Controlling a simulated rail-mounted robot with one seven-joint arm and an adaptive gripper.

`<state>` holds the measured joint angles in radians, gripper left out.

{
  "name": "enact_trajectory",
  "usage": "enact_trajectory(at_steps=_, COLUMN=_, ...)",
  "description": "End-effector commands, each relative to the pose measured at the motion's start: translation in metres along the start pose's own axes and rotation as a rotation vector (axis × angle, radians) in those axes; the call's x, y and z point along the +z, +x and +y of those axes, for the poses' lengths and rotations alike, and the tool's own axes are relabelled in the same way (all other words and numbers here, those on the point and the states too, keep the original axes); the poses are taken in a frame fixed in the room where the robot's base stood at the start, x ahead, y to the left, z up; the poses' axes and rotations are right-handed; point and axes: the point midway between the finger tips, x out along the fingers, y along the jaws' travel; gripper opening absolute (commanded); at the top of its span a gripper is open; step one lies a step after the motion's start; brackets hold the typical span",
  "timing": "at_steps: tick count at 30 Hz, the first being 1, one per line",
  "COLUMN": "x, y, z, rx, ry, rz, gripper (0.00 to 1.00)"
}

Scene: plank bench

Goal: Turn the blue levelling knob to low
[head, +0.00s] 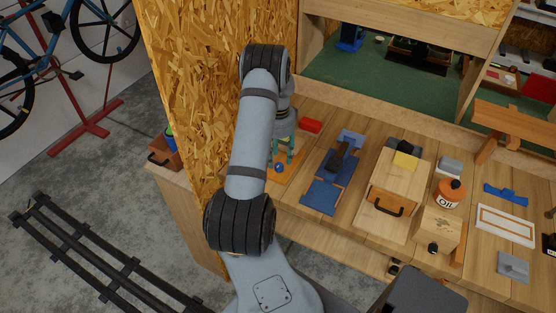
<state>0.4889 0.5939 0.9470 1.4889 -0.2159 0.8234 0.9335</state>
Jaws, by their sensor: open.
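A small round blue knob (279,167) sits on an orange-tan board (291,174) on the plank bench, just right of my forearm. I take it for the levelling knob; its markings are too small to read. My gripper (283,155) points down over the same board, its teal fingers apart and close behind the knob. My arm hides part of the gripper and the left of the board. I cannot tell whether a finger touches the knob. Nothing shows between the fingers.
A red block (310,125) lies behind the board. A blue fixture (322,194) with a dark part stands to the right. Beyond are a wooden drawer box (393,178) and an orange oil container (449,192). A chipboard wall (200,100) stands close on the left.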

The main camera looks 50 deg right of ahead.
Motion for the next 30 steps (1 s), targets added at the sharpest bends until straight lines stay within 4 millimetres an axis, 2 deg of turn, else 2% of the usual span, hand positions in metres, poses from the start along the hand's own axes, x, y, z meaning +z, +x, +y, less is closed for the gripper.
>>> enact_trajectory(at_steps=3, x=-0.001, y=0.016, z=0.001, rx=0.002, ry=0.003, rz=-0.001, gripper=0.43)
enact_trajectory(at_steps=9, x=-0.001, y=0.034, z=-0.001, rx=-0.001, ry=0.000, rz=0.000, gripper=0.43)
enact_trajectory(at_steps=18, x=-0.001, y=0.037, z=0.000, rx=-0.002, ry=0.001, rz=0.000, gripper=0.43)
enact_trajectory(at_steps=30, x=-0.001, y=0.036, z=0.000, rx=-0.002, ry=0.001, rz=0.000, gripper=0.20)
